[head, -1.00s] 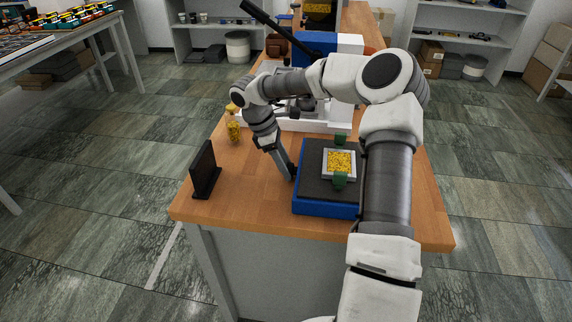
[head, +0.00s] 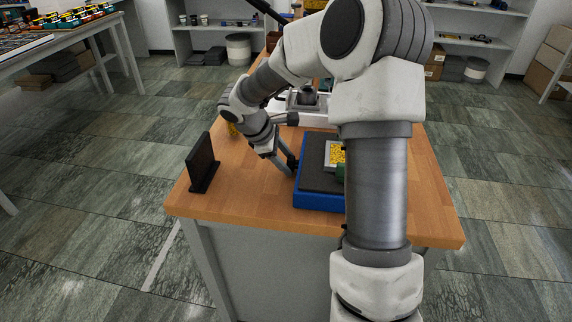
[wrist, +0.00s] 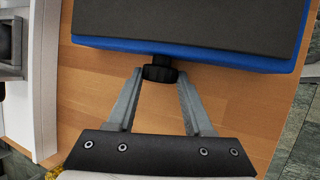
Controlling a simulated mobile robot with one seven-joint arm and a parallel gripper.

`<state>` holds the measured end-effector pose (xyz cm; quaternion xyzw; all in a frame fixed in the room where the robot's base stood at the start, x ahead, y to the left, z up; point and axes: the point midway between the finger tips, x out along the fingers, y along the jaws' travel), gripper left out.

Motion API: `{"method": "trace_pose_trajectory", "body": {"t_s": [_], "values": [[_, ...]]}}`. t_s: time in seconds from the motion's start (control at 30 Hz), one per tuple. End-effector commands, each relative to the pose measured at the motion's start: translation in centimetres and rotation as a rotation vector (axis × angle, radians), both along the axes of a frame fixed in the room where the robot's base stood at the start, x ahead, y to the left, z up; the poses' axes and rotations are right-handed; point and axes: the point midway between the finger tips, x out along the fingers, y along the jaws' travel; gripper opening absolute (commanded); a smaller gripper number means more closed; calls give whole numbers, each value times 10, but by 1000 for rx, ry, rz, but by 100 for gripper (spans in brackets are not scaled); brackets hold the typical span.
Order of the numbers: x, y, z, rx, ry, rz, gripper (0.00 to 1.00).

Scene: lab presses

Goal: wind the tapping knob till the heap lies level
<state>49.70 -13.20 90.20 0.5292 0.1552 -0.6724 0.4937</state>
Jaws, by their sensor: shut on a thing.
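The tapping base is a blue block with a dark top (head: 318,201), on the wooden table. My arm covers the right part of the tray and base, so I cannot tell how level the heap is. The dark knob (wrist: 159,70) sticks out from the base's blue side in the wrist view. My gripper (wrist: 160,76) is shut on the knob, one finger on each side. In the head view my gripper (head: 291,170) is at the base's left side.
A black upright panel (head: 202,163) stands on the table left of my gripper. White equipment (head: 317,117) stands behind the base. The tabletop between panel and base is clear. A yellow item (head: 232,128) is partly hidden behind my wrist.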

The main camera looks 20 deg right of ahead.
Motion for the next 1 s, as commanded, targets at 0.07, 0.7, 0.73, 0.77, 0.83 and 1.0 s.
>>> {"method": "trace_pose_trajectory", "body": {"t_s": [0.07,0.7,0.73,0.77,0.83,1.0], "values": [[0,1,0,1,0,1,0],[0,0,1,-1,0,0,82],[0,0,2,0,0,0,82],[0,1,3,0,0,0,82],[0,4,8,-1,-1,0,82],[-1,18,36,-3,-4,2,82]]}}
